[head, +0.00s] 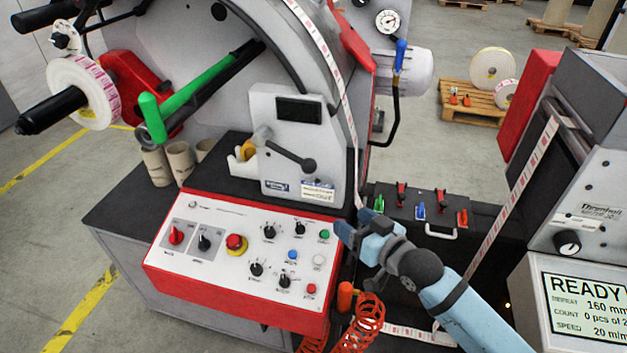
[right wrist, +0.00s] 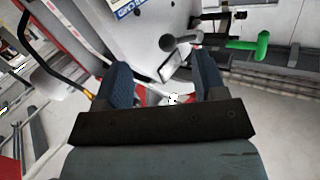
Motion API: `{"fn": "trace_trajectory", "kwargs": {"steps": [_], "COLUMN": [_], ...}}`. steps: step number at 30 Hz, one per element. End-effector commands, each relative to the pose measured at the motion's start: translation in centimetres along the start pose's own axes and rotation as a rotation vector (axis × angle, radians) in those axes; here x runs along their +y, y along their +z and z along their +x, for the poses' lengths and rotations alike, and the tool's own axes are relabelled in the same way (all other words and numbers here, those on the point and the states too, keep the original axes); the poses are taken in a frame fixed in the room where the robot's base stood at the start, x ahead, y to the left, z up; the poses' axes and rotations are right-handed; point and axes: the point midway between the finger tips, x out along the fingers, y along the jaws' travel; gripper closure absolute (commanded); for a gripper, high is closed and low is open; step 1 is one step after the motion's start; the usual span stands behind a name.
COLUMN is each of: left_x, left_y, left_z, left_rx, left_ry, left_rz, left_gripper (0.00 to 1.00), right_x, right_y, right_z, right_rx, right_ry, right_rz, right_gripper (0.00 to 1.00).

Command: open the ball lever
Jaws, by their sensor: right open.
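The ball lever (head: 290,155) is a black rod on the grey machine housing. It slants down to the right from its pivot and ends in a dark ball (head: 309,165). The ball also shows in the right wrist view (right wrist: 167,42), beyond my fingertips and near the middle. My right gripper (head: 355,222) is open and empty, below and to the right of the ball, apart from it. Its two blue fingers stand wide apart in the right wrist view (right wrist: 165,88). My left gripper is not in view.
A red-edged control panel (head: 225,265) with knobs and buttons lies in front of the lever. A label web (head: 350,120) runs down just right of the housing. A coiled orange hose (head: 368,318) hangs below my right gripper. A green-handled bar (head: 195,95) stands at upper left.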

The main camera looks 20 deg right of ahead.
Motion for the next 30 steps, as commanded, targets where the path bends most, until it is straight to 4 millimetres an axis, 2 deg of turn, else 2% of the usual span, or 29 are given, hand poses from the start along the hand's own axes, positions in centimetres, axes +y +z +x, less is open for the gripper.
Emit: {"fn": "trace_trajectory", "kwargs": {"steps": [1,3,7,11,16,24,30], "left_x": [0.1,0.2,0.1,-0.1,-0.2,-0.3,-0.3], "left_y": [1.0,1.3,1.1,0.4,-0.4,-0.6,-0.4], "left_z": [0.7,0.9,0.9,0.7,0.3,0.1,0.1], "left_rx": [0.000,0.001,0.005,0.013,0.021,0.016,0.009], "left_ry": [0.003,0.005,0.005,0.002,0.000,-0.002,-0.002], "left_rz": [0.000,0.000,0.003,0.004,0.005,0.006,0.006], "left_gripper": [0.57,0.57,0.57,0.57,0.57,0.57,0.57], "right_x": [0.4,0.6,0.6,0.5,0.3,0.0,-0.1], "right_y": [-1.5,-3.4,-5.2,-5.7,-6.1,-6.5,-6.6], "right_z": [0.8,1.2,1.9,3.5,6.9,12.3,14.6], "right_rx": [0.039,0.071,0.098,0.101,0.100,0.098,0.098], "right_ry": [-0.019,-0.038,-0.054,-0.054,-0.053,-0.053,-0.053], "right_rz": [0.001,0.013,0.025,0.027,0.026,0.026,0.026], "right_gripper": [0.36,0.36,0.36,0.36,0.36,0.36,0.36]}}
